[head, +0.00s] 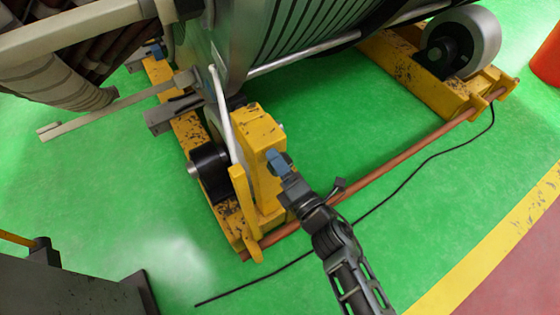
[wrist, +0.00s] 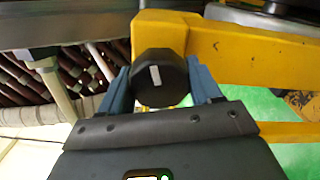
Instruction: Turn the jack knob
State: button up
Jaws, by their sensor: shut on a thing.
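The jack knob (wrist: 160,77) is a dark, faceted knob with a short white mark on its face, seen in the wrist view in front of the yellow jack frame (wrist: 250,45). My gripper (wrist: 158,88) has its two blue fingers on either side of the knob and is shut on it. In the head view my gripper (head: 277,158) meets the yellow jack frame (head: 258,140) at its upper right side. The knob is hidden there behind the fingers and cannot be made out.
A large stator (head: 300,35) rests above the yellow roller stand. A copper-coloured rod (head: 390,166) runs low between the stand's ends, with a black cable (head: 400,185) on the green floor beside it. A grey box (head: 70,285) stands lower left. An orange object (head: 546,58) is at right.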

jog(key=m+p, duration=0.1)
jog(key=m, duration=0.3)
jog(key=shift+s+m+p, duration=0.1)
jog(key=shift+m+p, duration=0.2)
jog(key=shift+p, duration=0.1)
jog(key=m+p, duration=0.2)
jog(key=m, duration=0.3)
jog(key=shift+r, duration=0.15)
jog(key=m+p, duration=0.2)
jog(key=m, duration=0.3)
jog(key=m+p, duration=0.1)
jog(key=m, duration=0.4)
jog(key=shift+r+p, duration=0.1)
jog(key=shift+p, duration=0.3)
jog(key=m+p, duration=0.1)
jog(key=m, duration=0.4)
jog(key=shift+d, duration=0.1)
jog(key=m+p, duration=0.1)
jog(key=m, duration=0.4)
jog(key=shift+w, duration=0.2)
jog(key=m+p, duration=0.1)
jog(key=m, duration=0.4)
jog(key=shift+w+d+m, duration=0.1)
jog(key=shift+d+m, duration=0.05)
jog(key=shift+m, duration=0.25)
jog(key=shift+m+p, duration=0.45)
jog(key=shift+m, duration=1.35)
jog(key=shift+d, duration=0.1)
